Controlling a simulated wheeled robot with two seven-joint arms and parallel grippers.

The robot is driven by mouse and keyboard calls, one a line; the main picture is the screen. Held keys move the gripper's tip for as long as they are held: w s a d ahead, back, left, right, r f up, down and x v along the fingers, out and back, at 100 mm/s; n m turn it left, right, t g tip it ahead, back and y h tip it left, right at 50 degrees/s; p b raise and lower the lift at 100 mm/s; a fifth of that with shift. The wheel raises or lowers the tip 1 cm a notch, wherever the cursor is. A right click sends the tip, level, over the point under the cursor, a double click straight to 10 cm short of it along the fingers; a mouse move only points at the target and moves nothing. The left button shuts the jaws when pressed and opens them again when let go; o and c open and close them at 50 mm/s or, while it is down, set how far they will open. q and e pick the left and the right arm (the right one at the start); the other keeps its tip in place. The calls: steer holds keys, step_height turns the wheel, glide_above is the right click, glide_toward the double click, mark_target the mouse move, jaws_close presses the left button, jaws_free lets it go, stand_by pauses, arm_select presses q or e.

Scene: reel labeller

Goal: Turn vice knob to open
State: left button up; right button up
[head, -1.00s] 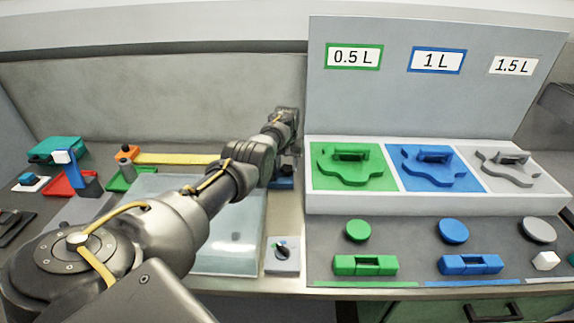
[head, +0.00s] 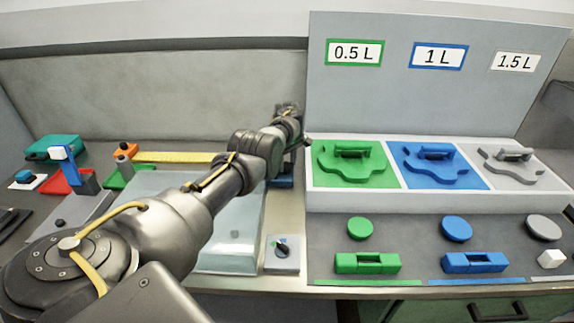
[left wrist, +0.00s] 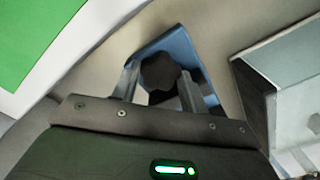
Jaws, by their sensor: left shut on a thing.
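The vice knob is a dark, lobed knob (left wrist: 158,72) in the left wrist view, in front of the blue vice body (left wrist: 178,42). My left gripper (left wrist: 160,88) has one finger on each side of the knob and is shut on it. In the head view, my left arm covers the gripper's fingers and the knob. Only a small blue part of the vice (head: 285,181) shows there, below my wrist. My right gripper is in neither view.
A panel with green, blue and grey fixtures (head: 352,165) stands close to the right of my wrist. A clear-lidded box (head: 235,240) lies under my forearm. A small dial switch (head: 282,252) is at the bench front. Coloured trays (head: 70,182) stand at left.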

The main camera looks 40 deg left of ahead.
mark_target(287, 165)
arm_select(q)
steer(key=n+b, duration=0.2)
steer(key=n, duration=0.2)
steer(key=shift+n, duration=0.3)
stand_by(0.3)
steer(key=o, duration=0.7)
step_height(287, 165, up, 11)
steer(key=shift+f, duration=0.1)
stand_by(0.7)
